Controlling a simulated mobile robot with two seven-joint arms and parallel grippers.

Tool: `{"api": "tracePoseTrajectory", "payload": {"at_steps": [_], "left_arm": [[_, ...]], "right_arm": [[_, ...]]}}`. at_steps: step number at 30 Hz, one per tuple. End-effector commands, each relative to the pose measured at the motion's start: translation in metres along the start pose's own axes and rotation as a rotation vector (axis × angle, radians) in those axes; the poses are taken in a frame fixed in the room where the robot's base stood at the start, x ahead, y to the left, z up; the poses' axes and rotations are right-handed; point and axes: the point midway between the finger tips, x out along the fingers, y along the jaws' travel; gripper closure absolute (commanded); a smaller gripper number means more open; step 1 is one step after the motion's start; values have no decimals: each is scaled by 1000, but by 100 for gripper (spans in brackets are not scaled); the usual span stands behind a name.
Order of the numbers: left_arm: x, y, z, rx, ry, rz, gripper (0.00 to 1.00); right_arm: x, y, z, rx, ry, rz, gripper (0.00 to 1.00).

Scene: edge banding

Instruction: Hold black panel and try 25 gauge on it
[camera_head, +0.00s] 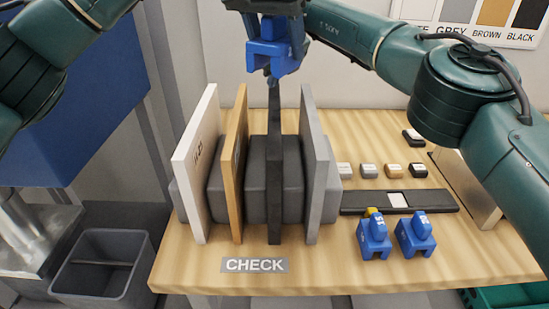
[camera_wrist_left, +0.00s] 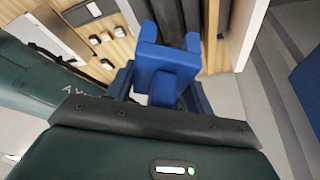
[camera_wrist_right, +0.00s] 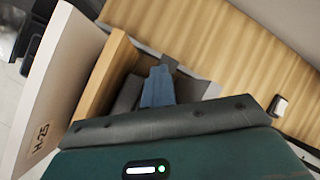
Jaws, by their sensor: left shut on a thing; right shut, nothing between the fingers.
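The black panel (camera_head: 274,200) stands upright in the grey rack, between the brown panel (camera_head: 236,165) and the grey panel (camera_head: 316,170). My left gripper (camera_head: 268,28) is shut on a blue gauge (camera_head: 272,58), which is above the black panel's top edge. The gauge shows its forked end in the left wrist view (camera_wrist_left: 165,60); I cannot read its number. My right gripper (camera_wrist_right: 158,88) is shut and empty, beside the brown panel in the right wrist view. In the head view its fingers are not clearly visible.
A white panel (camera_head: 197,165) marked H-25 stands at the rack's left. Two other blue gauges (camera_head: 374,238) (camera_head: 414,236) stand at the front right, by a black strip (camera_head: 435,203). Small labelled blocks (camera_head: 393,170) lie behind. A CHECK label (camera_head: 254,265) marks the front; a grey bin (camera_head: 100,270) is left.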

Motion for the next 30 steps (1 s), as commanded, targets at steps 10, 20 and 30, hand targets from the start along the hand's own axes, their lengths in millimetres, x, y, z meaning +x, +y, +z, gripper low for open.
{"api": "tracePoseTrajectory", "payload": {"at_steps": [10,20,30], "left_arm": [[0,0,0,-2,1,-1,74],[15,9,23,-267,-12,-115,74],[29,12,42,-481,0,-200,74]], "right_arm": [[6,2,-5,-1,14,5,100],[6,2,-5,-1,14,5,100],[6,2,-5,-1,14,5,100]]}}
